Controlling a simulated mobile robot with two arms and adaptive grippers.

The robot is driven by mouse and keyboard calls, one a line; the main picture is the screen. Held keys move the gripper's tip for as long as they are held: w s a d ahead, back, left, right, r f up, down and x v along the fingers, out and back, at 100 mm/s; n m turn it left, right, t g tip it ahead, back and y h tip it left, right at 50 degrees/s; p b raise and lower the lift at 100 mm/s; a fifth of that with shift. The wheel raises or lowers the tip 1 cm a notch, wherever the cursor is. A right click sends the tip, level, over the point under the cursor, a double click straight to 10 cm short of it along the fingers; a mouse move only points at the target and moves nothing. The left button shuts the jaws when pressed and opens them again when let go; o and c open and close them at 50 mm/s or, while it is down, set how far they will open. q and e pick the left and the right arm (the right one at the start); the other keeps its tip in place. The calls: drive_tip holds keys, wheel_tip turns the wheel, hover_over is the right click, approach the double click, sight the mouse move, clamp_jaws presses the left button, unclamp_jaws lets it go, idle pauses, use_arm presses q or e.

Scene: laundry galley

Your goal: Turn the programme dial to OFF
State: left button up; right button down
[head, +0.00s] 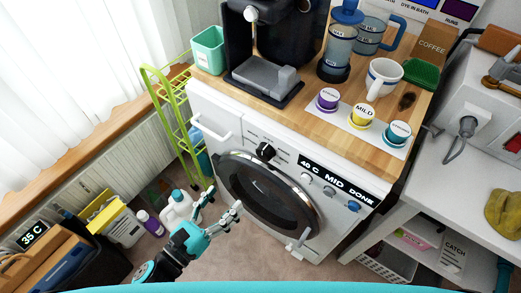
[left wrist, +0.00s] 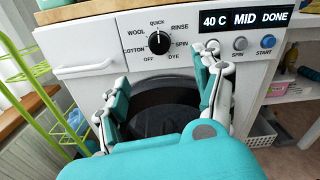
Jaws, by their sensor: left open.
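The programme dial (left wrist: 159,41) is a black round knob on the white washer's front panel. It also shows in the head view (head: 265,151). Labels around it read WOOL, QUICK, RINSE, SPIN, DYE, OFF and COTTON. Its white mark is at the top, toward QUICK; OFF is at the lower left. My left gripper (head: 222,199) is open and empty, in front of the washer door and below the dial, not touching it. In the left wrist view its fingers (left wrist: 163,75) stand apart, with the dial above the gap. My right gripper is not in view.
The round dark door (head: 265,190) bulges from the washer front. The display (left wrist: 245,19) reads 40 C MID DONE, with round buttons below. A green rack (head: 170,110) stands left of the washer. Bottles and boxes crowd the floor at left. A wooden top (head: 300,115) overhangs the panel.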

sight(262, 156)
use_arm(q)
drive_tip(key=p+x, duration=0.2)
drive_tip(key=x, duration=1.3)
drive_tip(key=shift+f, duration=0.1)
drive_tip(key=shift+w+d, duration=0.2)
drive_tip(key=shift+w, duration=0.15)
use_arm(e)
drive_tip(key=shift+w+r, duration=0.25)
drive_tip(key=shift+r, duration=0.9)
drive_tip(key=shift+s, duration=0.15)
use_arm(q)
drive_tip(key=c, duration=1.1)
